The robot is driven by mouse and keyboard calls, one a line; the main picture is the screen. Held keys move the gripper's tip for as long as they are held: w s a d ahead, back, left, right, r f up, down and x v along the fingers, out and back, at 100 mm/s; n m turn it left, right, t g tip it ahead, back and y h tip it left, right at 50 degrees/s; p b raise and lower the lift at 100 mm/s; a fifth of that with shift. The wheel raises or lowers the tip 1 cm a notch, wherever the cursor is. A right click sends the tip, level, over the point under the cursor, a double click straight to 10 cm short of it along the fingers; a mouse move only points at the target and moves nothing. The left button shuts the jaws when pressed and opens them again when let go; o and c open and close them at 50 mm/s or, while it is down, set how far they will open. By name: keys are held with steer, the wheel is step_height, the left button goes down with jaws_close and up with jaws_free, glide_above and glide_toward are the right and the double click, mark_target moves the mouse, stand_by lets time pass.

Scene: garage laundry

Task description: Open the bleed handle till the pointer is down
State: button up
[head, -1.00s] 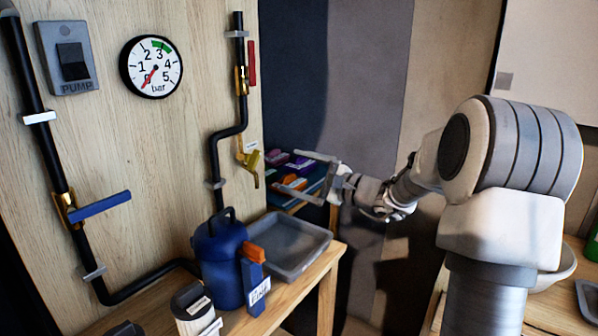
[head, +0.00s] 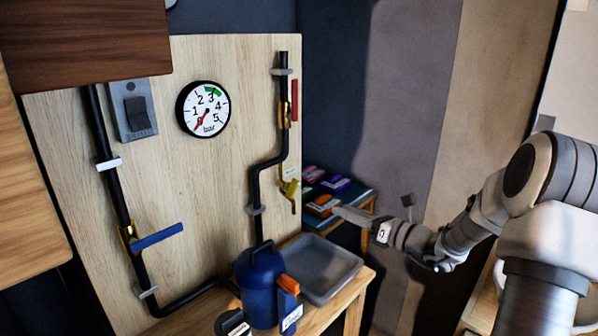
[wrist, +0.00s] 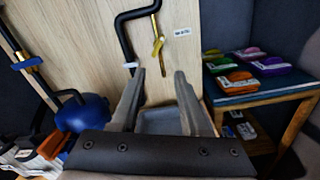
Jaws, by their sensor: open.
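The bleed handle, a small yellow lever (head: 288,188), sits on the brass end of the black pipe on the wooden panel, and it also shows in the wrist view (wrist: 157,47). A small white tag is beside it, too small to read. The round pressure gauge (head: 204,109) has a red pointer slanting down-left near the zero end of the scale. My gripper (head: 340,212) is right of and below the handle in the head view, apart from it. In the wrist view its two fingers (wrist: 160,76) are spread and empty, with the handle ahead, beyond the fingertips.
A red lever (head: 294,100) and a blue lever (head: 157,236) sit on the pipes. Below stand a blue tank (head: 259,285) and a grey tray (head: 326,268). A small table (wrist: 262,97) with colored items is at right. A grey switch box (head: 133,110) is at left.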

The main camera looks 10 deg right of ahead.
steer(key=m+p, duration=0.2)
steer(key=m, duration=0.1)
steer(key=m+b, duration=0.1)
steer(key=b, duration=0.1)
glide_toward(296, 189)
steer(key=x, duration=0.9)
steer(key=shift+w+a, duration=0.1)
steer(key=shift+w, duration=0.15)
jaws_close()
